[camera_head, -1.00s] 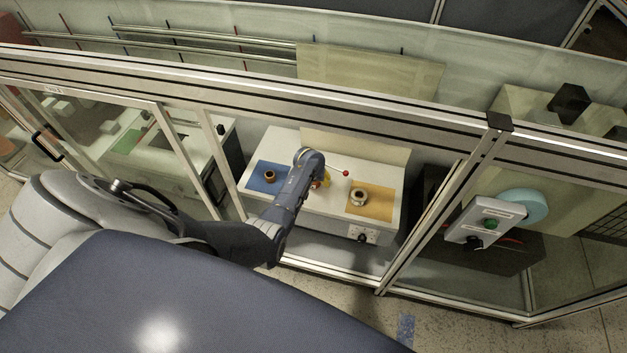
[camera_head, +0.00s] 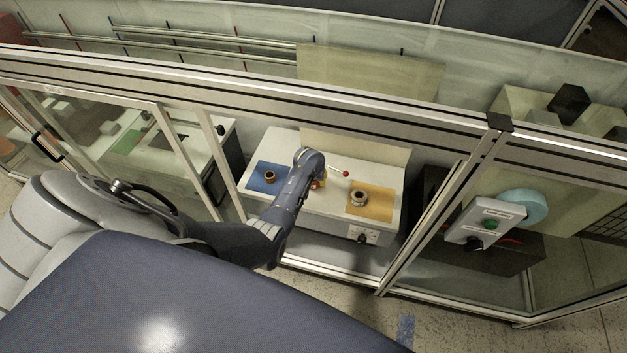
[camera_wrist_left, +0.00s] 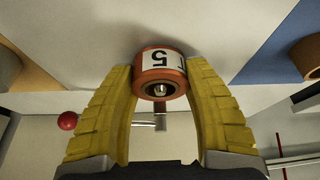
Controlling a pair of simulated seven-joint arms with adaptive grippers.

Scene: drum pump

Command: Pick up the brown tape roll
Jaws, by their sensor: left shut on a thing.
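A dark brown and tan ring-shaped roll (camera_head: 270,176) lies on the blue mat (camera_head: 258,186) at the left of the white bench; a tan roll (camera_wrist_left: 306,57) shows partly at the right edge of the left wrist view. My left gripper (camera_wrist_left: 160,68) has its yellow fingers shut on an orange-brown drum-like roll (camera_wrist_left: 160,84) with a white label marked 5 and a shiny pin in its dark centre. I cannot tell whether this is a tape roll or a fixed part. In the head view my own arm mostly hides this gripper. My right gripper is out of view.
A thin rod with a red ball (camera_head: 346,174) sticks out near my left gripper. Metal frame posts and rails surround the bench (camera_head: 340,162). A box with a green button (camera_head: 490,224) hangs at the right.

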